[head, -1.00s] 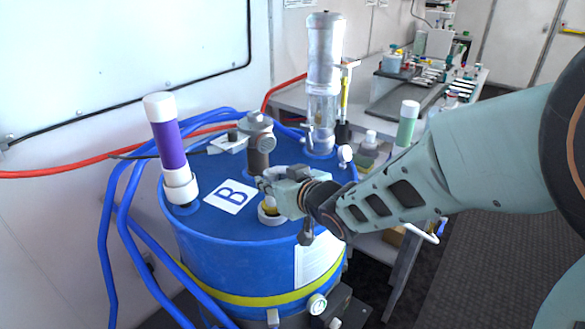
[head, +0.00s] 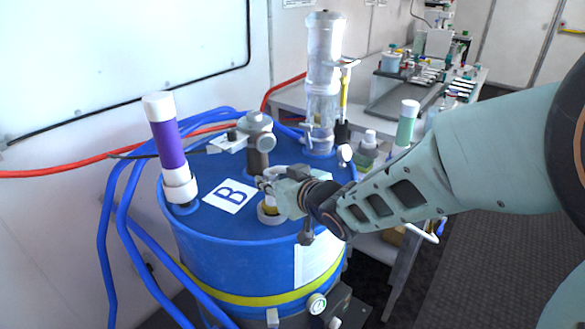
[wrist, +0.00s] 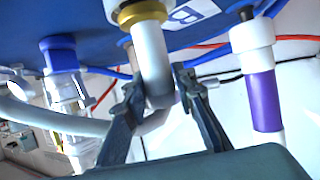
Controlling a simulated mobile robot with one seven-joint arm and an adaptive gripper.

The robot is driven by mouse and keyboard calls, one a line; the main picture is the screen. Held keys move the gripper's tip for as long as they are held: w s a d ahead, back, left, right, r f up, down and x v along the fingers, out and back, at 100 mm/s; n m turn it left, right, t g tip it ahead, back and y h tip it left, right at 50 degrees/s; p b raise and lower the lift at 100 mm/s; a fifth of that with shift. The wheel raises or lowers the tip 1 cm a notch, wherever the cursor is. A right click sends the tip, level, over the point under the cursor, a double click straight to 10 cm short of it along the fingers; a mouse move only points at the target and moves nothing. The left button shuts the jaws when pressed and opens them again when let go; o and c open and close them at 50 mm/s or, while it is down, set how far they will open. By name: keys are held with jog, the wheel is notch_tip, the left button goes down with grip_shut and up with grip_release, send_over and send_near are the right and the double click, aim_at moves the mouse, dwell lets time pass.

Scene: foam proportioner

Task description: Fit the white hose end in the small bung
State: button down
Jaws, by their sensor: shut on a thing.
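My gripper (head: 272,188) is over the front right of the blue drum's lid, shut on the white hose. In the wrist view its two fingers (wrist: 158,85) stand on either side of the white hose (wrist: 153,55). The hose end, with a brass-yellow collar (wrist: 141,13), points at the small bung, a white ring (wrist: 112,8) on the lid. The collar is at or just inside that ring; I cannot tell how deep it sits. In the head view the bung ring (head: 267,217) shows below my gripper, which hides most of the hose end.
On the lid stand a purple-and-white tube (head: 168,145), a grey-brown valve fitting (head: 258,145) and a tall clear cylinder (head: 323,90). A label marked B (head: 231,195) lies left of the bung. Blue hoses (head: 115,210) run down the drum's left side. A bench (head: 290,97) stands behind.

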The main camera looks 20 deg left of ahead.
jog(key=shift+f+b, duration=0.55)
jog(key=c, duration=1.9)
grip_release()
jog(key=shift+p+v, duration=0.55)
jog(key=shift+v, duration=0.4)
jog(key=shift+p+v, duration=2.15)
jog(key=shift+v, duration=2.45)
